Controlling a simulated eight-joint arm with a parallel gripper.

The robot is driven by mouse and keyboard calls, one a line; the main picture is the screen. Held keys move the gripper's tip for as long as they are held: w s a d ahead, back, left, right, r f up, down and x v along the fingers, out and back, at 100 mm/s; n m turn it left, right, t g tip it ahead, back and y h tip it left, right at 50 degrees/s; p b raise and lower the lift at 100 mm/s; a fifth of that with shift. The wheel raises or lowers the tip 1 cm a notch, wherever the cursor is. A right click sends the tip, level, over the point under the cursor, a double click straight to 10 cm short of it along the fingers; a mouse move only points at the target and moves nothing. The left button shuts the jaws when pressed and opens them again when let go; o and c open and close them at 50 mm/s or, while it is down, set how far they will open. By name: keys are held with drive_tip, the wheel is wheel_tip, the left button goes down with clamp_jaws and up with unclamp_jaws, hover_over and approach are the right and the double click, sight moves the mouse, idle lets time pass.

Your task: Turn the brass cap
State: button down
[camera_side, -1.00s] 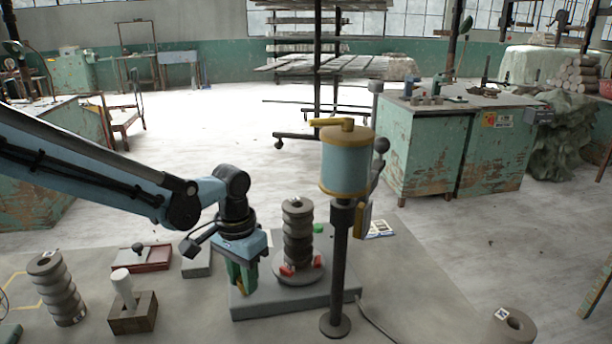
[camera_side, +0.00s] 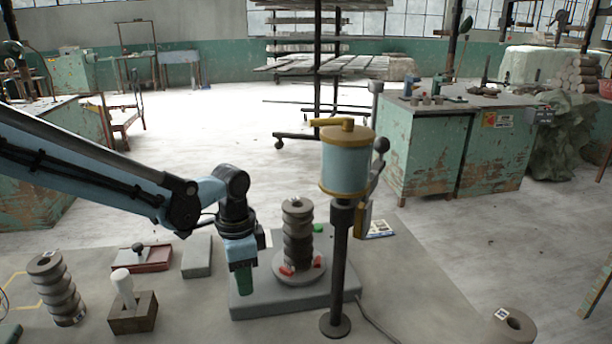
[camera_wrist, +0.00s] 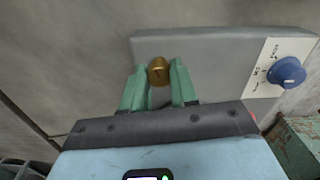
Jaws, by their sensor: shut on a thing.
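The brass cap (camera_wrist: 158,72) is a small round golden knob with a dark mark on its face. In the side view my gripper (camera_side: 244,285) points down at the left end of the grey box (camera_side: 290,303); the fingers hide the cap there.
A blue knob (camera_wrist: 288,72) is on a white panel of the box. A stack of grey clay rings (camera_side: 298,235) stands on the box's round plate. A blue tank on a stand (camera_side: 347,165) is close on the right. A wooden block with a white peg (camera_side: 130,320) stands left.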

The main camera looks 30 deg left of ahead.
idle(0.4)
drive_tip(key=c, duration=0.9)
unclamp_jaws()
drive_tip(key=shift+o, duration=0.2)
wheel_tip(320, 180, up, 12)
drive_tip(key=s+a+f+n+t, duration=0.3)
drive_tip(key=s+a+n+t, duration=0.2)
drive_tip(key=s+n+t, duration=0.2)
drive_tip(key=shift+s+a+f, duration=0.25)
drive_tip(key=shift+s+a, duration=0.15)
drive_tip(key=shift+s, duration=0.45)
